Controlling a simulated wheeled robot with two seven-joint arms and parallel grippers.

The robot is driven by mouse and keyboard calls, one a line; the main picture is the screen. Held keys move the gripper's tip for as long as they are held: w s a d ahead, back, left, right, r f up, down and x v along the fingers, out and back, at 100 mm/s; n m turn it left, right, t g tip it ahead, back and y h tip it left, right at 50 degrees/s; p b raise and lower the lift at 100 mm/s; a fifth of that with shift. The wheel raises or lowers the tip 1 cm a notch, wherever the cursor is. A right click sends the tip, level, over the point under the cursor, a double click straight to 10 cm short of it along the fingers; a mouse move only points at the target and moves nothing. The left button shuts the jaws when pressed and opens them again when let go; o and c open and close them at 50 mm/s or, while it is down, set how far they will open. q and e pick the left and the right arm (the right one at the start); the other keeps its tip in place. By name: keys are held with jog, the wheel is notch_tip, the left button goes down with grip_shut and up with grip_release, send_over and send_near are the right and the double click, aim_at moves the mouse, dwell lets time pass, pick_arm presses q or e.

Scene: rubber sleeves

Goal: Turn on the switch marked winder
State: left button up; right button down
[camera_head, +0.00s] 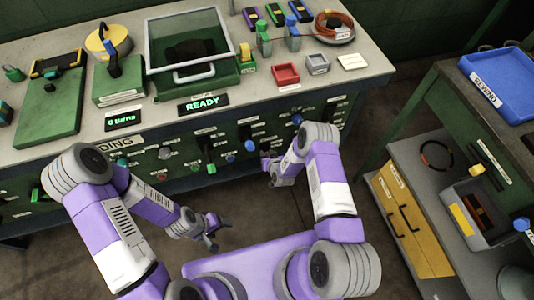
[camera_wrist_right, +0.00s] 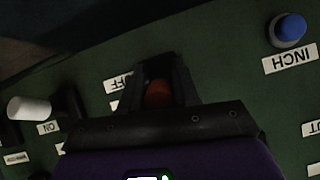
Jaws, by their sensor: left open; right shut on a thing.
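The green front panel (camera_head: 225,152) under the bench carries several switches, knobs and buttons. My right gripper (camera_head: 268,162) is at this panel, just right of a blue button (camera_head: 250,145). In the right wrist view, my right gripper (camera_wrist_right: 157,90) is shut on a small orange-red switch part (camera_wrist_right: 158,95), mostly hidden between the fingers. An upside-down OFF label (camera_wrist_right: 117,81) is beside it. I cannot read a winder marking in either view. My left gripper (camera_head: 211,236) is open and empty, away from the panel, over the floor.
A blue button (camera_wrist_right: 290,28) marked INCH and a white knob (camera_wrist_right: 29,108) flank the right gripper. A yellow cabinet (camera_head: 405,215) stands at the right; floor between is free.

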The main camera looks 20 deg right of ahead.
jog(key=shift+s+r+g, duration=0.1)
jog(key=shift+g, duration=0.4)
jog(key=c, duration=0.9)
grip_release()
jog(key=shift+s+r+p, duration=0.3)
jog(key=shift+r+p, duration=0.1)
jog(key=p+v, duration=0.2)
jog(key=v, duration=0.4)
jog(key=shift+s+r, duration=0.2)
